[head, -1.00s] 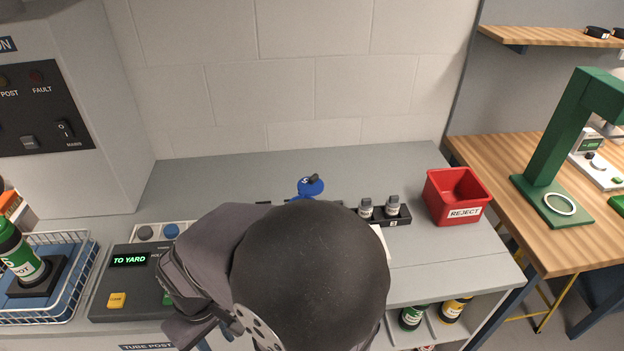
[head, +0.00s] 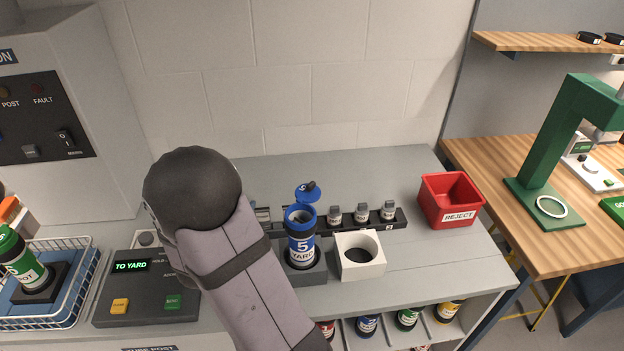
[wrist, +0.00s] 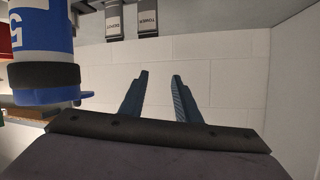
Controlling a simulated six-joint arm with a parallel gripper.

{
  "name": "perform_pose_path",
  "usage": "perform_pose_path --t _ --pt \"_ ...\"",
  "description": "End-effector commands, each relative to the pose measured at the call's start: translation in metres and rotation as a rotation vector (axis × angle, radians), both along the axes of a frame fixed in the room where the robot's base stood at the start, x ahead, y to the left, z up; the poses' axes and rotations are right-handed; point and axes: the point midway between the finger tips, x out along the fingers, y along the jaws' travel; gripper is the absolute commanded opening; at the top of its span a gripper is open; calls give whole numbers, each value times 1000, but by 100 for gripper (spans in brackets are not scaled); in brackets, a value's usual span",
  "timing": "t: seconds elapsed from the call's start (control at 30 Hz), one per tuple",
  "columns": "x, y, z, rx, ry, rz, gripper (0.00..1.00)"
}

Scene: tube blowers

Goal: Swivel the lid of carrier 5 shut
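Carrier 5 (head: 302,248) is a blue tube with a white label reading 5 and YARD, standing upright in a grey holder. Its blue lid (head: 304,195), with a dark knob, is swung off to the back, and the tube's mouth is uncovered. In the wrist view the blue carrier (wrist: 38,40) fills the upper left, with a dark band and a blue rim. My gripper (wrist: 161,73) is open and empty, with the carrier to its left in that view and apart from the fingers. In the head view my arm hides the gripper.
A white block with a round hole (head: 360,256) stands right of the carrier. A black rack (head: 345,222) with several small grey-capped vials runs behind it. A red REJECT bin (head: 449,200) is at the right, a control box (head: 140,290) at the left. The bench behind the rack is clear.

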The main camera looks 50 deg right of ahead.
Motion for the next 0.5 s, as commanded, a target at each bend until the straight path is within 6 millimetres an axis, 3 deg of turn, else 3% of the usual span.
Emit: perform_pose_path --t 0.03,0.13,0.37,0.5 --pt "-14 -16 8 -58 -4 -75 30" --pt "-41 -39 25 -171 -14 -208 30" --pt "-88 -59 53 -354 -1 -401 30" --pt "-109 -69 41 -378 61 -482 30"
